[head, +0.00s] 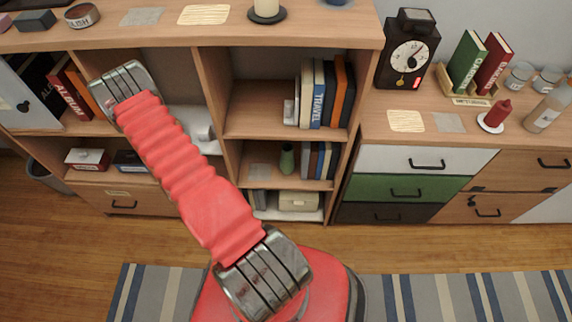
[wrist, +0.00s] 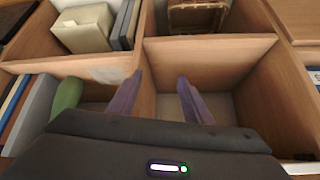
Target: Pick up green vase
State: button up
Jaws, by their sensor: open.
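The green vase (head: 287,159) stands upright on a lower shelf of the bookcase in the head view, left of a short row of books. In the wrist view the green vase (wrist: 66,96) is at the left, outside my gripper's left finger, with its lower part in the picture hidden by the gripper body. My gripper (wrist: 160,77) is open, its two purple fingers apart with nothing between them. The fingers are in front of the shelf compartments, beside a vertical divider. In the head view my gripper is hidden.
A cream box (wrist: 85,27) sits in another compartment in the wrist view. Wooden shelf boards and dividers (head: 237,180) bound the space. A striped rug (head: 420,297) lies on the floor.

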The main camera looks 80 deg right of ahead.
jog(key=s+d+f+m+g+h, duration=0.1)
jog(key=s+f+g, duration=0.1)
jog(key=s+f, duration=0.35)
jog(key=s+d+f+m+g+h, duration=0.1)
jog(key=s+f, duration=0.1)
jog(key=s, duration=0.6)
jog(key=m+g+h, duration=0.2)
jog(key=g+h, duration=0.2)
jog(key=h, duration=0.3)
send_near(284, 155)
jog(key=shift+w+a+f, duration=0.35)
jog(key=shift+a, duration=0.15)
jog(key=shift+x, duration=4.3)
jog(key=shift+d+r, duration=0.1)
jog(key=shift+r, duration=0.05)
jog(key=shift+r+x, duration=0.2)
jog(key=shift+x, duration=2.35)
jog(key=shift+s, duration=0.1)
jog(key=shift+c, duration=0.7)
